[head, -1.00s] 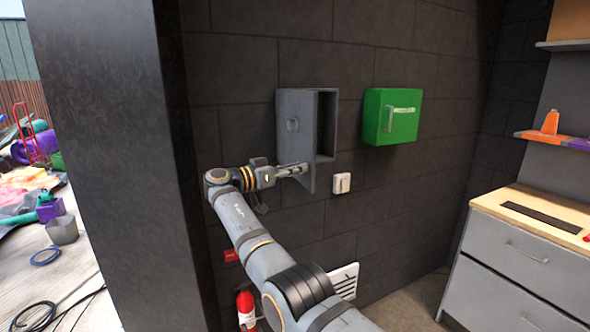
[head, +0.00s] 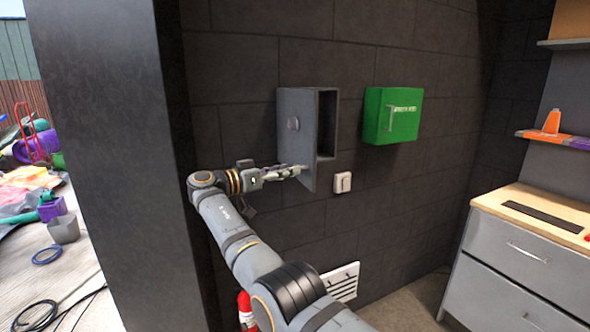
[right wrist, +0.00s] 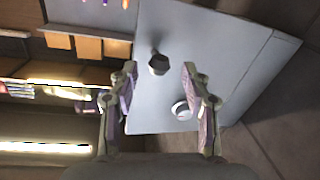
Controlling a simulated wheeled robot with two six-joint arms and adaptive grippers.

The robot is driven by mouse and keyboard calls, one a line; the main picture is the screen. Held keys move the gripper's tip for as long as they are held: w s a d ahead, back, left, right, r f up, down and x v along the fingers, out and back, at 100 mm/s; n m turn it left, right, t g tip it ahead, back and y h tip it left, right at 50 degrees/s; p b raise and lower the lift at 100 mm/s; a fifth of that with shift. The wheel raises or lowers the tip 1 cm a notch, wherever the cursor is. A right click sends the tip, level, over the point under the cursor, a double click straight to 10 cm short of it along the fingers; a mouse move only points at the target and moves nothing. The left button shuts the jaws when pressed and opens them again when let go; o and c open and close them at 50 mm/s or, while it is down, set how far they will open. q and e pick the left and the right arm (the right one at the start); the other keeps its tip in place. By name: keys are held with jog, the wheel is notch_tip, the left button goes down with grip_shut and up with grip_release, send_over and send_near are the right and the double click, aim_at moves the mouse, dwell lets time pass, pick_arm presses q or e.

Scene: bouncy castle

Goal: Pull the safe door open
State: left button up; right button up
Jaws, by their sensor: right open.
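The grey safe (head: 328,95) is on the dark block wall in the head view. Its door (head: 302,145) stands ajar, with the dark interior (head: 327,125) showing to the right. A round knob (head: 293,124) is on the door face. My right gripper (head: 304,171) is at the lower part of the door; whether it touches is unclear. In the right wrist view, the open right gripper (right wrist: 160,72) faces the pale door panel (right wrist: 220,50). A dark knob (right wrist: 158,64) shows between its fingertips and a white round dial (right wrist: 181,109) lies lower. My left gripper is not in view.
A green box (head: 400,125) with a handle hangs right of the safe. A light switch (head: 343,182) sits below it. A wall vent (head: 343,281) and a red extinguisher (head: 244,305) are lower down. A drawer cabinet (head: 520,235) stands right; a dark pillar (head: 110,120) stands left.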

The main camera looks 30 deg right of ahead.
jog(key=a, duration=0.3)
jog(key=shift+s+a, duration=0.25)
jog(key=shift+a, duration=0.1)
